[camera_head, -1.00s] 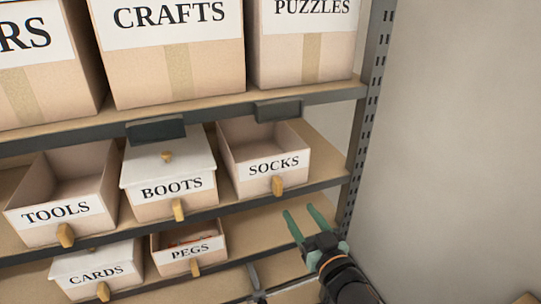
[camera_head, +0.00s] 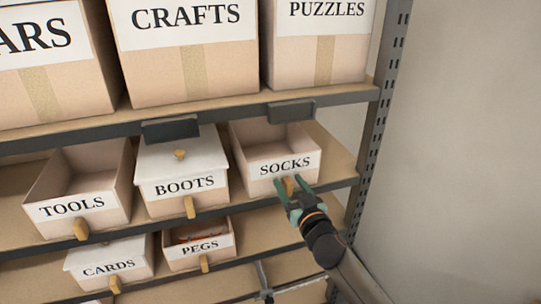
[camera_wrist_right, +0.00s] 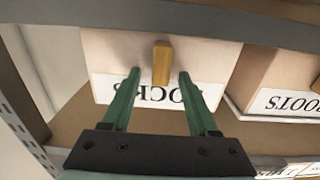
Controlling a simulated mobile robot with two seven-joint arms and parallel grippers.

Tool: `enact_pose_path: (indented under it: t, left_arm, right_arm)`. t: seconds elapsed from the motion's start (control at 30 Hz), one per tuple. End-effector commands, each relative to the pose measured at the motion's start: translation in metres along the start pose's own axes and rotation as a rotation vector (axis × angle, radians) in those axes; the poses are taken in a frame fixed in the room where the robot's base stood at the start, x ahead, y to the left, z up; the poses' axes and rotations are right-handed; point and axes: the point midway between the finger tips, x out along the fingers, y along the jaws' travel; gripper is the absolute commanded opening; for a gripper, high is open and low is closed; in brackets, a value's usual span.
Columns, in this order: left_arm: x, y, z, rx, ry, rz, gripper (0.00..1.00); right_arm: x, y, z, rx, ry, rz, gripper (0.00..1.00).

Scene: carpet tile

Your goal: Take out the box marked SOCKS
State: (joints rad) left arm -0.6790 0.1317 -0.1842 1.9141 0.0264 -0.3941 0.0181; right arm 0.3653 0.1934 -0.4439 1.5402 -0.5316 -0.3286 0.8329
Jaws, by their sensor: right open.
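The SOCKS box (camera_head: 263,162) is an open-topped cardboard box on the middle shelf, at its right end. It has a white label and a wooden handle (camera_head: 289,184) on its front. My right gripper (camera_head: 295,186) is at the front of this box, its green fingers open on either side of the handle. In the right wrist view the handle (camera_wrist_right: 161,62) stands between and a little beyond the two open fingertips (camera_wrist_right: 160,74), and the label appears upside down. Whether the fingers touch the box is not clear. My left gripper is not in view.
The lidded BOOTS box (camera_head: 183,165) stands just left, with the open TOOLS box (camera_head: 117,200) beyond it. CARDS (camera_head: 111,262) and PEGS (camera_head: 200,249) boxes are on the shelf below. The upper shelf edge (camera_head: 230,112) runs above. A slotted metal post (camera_head: 378,120) stands right.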

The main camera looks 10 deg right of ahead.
Motion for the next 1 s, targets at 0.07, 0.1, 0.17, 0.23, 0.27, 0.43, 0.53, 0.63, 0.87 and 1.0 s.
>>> enact_pose_path:
  t: [0.07, 0.1, 0.17, 0.23, 0.27, 0.43, 0.53, 0.63, 0.87, 1.0]
  left_arm:
    - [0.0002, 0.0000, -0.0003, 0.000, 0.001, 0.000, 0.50]
    - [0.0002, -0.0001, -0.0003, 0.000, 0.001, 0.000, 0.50]
    - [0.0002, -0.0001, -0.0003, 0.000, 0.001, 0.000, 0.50]
    - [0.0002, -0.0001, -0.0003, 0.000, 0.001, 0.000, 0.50]
    - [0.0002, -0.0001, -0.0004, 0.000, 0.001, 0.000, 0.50]
    - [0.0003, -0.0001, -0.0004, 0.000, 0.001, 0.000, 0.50]
    - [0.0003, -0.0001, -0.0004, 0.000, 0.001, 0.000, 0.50]
    - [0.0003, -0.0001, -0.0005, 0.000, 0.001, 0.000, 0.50]
    - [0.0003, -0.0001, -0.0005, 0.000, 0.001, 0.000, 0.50]
    - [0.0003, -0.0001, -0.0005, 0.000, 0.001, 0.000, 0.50]
  right_arm:
    - [0.0027, -0.0002, -0.0001, 0.000, 0.000, 0.000, 0.60]
    - [0.0030, -0.0003, -0.0001, 0.000, 0.000, 0.000, 0.60]
    - [0.0030, -0.0003, 0.0000, 0.000, 0.000, -0.001, 0.60]
    - [0.0028, -0.0003, 0.0001, 0.000, 0.000, -0.001, 0.60]
    - [0.0028, -0.0003, 0.0001, 0.000, 0.000, -0.001, 0.60]
    - [0.0026, -0.0003, 0.0002, 0.000, 0.000, -0.001, 0.42]
    - [0.0025, -0.0003, 0.0002, 0.000, 0.000, 0.000, 0.31]
    - [0.0025, -0.0003, 0.0002, 0.000, 0.000, -0.001, 0.20]
    - [0.0025, -0.0003, 0.0003, 0.000, -0.001, -0.001, 0.00]
    - [0.0024, -0.0002, 0.0004, 0.000, -0.001, -0.001, 0.00]
